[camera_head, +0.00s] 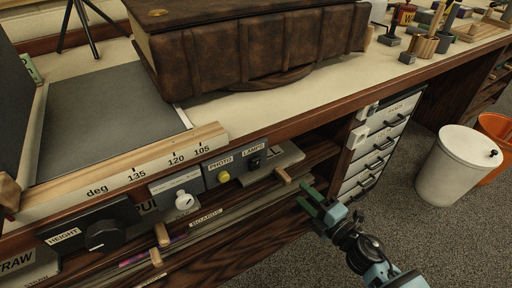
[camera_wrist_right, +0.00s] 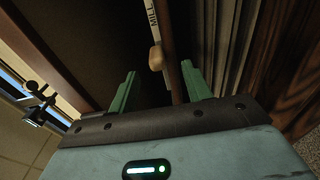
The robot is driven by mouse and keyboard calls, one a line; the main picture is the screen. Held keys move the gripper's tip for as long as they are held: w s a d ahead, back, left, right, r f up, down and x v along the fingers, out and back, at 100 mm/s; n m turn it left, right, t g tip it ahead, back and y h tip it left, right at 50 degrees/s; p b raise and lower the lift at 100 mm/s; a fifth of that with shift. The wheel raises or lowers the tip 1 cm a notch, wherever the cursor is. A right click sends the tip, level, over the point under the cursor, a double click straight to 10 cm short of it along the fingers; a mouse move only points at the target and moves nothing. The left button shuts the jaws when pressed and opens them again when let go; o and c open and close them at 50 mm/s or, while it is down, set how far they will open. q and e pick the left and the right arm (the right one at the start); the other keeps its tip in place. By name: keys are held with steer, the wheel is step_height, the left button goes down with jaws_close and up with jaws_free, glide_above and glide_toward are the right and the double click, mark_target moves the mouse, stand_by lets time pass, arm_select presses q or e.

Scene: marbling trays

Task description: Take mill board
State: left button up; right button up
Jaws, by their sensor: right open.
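In the right wrist view, a pale board edge lettered "MILL" (camera_wrist_right: 153,20) comes down from the top, with a rounded wooden knob (camera_wrist_right: 155,58) at its near end. My right gripper (camera_wrist_right: 159,72) is open, with a green finger on either side of the knob's line. The knob appears just ahead of the fingertips, not gripped. In the head view, my right gripper (camera_head: 311,194) is at the front of the shelf under the bench, close to a wooden knob (camera_head: 282,175). The rest of the board is hidden in the dark shelf. My left gripper is not in view.
The shelf labelled "BOARDS" (camera_head: 207,217) has more wooden knobs (camera_head: 162,235) to the left. A control panel (camera_head: 218,172) is above it. A large brown book (camera_head: 250,50) lies on the bench. White drawers (camera_head: 375,150) and a white bin (camera_head: 458,165) stand to the right.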

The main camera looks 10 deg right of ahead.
mark_target(291, 182)
steer(key=shift+r+b+x, duration=0.15)
steer(key=shift+r+x, duration=0.05)
steer(key=shift+x, duration=1.35)
steer(key=shift+r+b+x, duration=0.15)
steer(key=shift+x, duration=1.35)
jaws_close()
